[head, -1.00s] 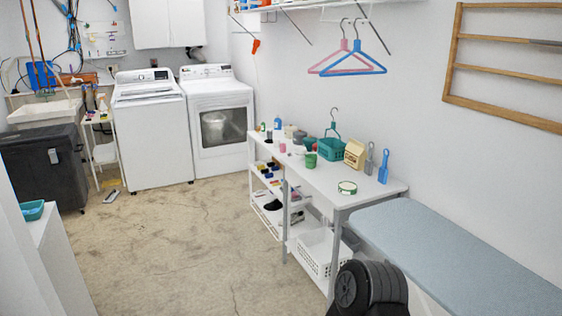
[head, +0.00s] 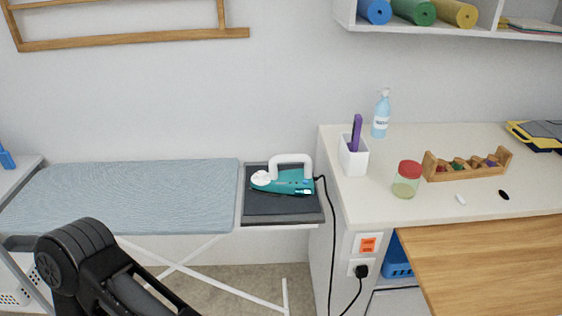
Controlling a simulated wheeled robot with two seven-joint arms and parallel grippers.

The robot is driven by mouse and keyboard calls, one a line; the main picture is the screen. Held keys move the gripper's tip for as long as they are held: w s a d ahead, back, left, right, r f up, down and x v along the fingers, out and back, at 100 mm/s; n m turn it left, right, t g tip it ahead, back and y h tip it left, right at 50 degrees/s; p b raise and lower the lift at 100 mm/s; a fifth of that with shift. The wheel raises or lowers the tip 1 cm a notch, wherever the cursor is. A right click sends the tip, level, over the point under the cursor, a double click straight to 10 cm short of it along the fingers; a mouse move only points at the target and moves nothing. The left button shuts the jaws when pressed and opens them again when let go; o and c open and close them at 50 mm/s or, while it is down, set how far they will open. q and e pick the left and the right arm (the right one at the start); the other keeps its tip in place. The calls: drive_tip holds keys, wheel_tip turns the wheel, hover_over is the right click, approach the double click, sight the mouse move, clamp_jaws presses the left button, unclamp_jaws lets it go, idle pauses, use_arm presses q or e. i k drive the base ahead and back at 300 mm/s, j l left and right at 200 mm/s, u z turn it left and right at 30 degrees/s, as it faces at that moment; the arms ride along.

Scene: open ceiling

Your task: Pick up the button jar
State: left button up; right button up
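A small clear jar with a red lid (head: 407,179), which looks like the button jar, stands upright on the white counter at the right. Its contents look pale green and are too small to make out. A dark arm link of mine shows at the lower left, well to the left of the jar. Neither gripper shows in the head view.
A white holder (head: 354,157) with a purple item stands left of the jar, a blue spray bottle (head: 381,116) behind, and a wooden rack (head: 466,172) to the right. An ironing board (head: 120,196) with a teal iron (head: 285,182) lies left. A wooden surface (head: 490,262) is in front.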

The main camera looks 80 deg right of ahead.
sight(404, 188)
drive_tip(key=z, duration=4.4)
